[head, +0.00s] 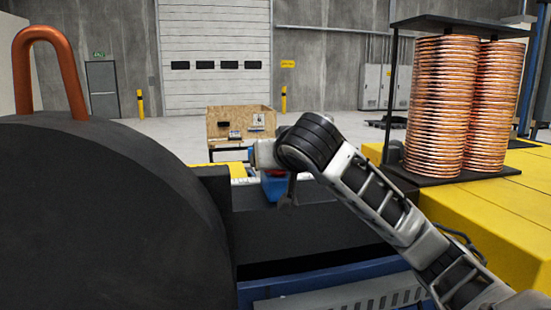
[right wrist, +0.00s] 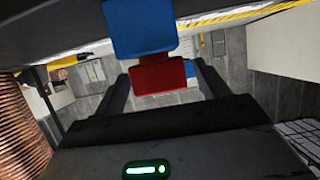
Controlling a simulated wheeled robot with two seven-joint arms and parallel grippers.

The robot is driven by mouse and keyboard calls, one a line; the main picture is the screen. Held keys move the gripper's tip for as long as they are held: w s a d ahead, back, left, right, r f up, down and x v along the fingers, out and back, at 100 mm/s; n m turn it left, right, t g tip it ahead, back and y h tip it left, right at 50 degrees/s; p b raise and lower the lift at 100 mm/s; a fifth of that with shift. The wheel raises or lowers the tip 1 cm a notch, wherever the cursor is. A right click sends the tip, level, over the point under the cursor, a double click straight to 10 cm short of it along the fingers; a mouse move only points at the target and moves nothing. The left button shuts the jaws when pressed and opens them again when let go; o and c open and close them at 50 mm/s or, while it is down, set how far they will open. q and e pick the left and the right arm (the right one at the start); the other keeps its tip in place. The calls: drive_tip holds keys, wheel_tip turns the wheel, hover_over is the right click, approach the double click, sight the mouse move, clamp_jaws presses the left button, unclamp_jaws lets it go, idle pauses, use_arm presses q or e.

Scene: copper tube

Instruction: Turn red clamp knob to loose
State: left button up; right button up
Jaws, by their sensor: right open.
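The red clamp knob (right wrist: 160,76) is a block below a blue clamp part (right wrist: 140,27) in the right wrist view. My right gripper (right wrist: 161,72) is open, with one dark finger on each side of the knob and a gap to each. How deep the knob sits between the fingers is hard to tell. In the head view only a sliver of the red knob (head: 276,172) shows above the blue part (head: 274,188). My right wrist and a grey gripper part (head: 290,190) partly cover them. My left gripper is not in view.
A large black drum (head: 110,210) fills the left, with a bent copper tube (head: 70,75) behind it. Stacked copper coils (head: 440,105) stand on a yellow bench (head: 490,210) at right. A wooden crate (head: 241,120) stands farther back. The dark machine top (head: 300,240) is clear.

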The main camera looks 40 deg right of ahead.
drive_tip(key=shift+s, duration=0.1)
drive_tip(key=c, duration=1)
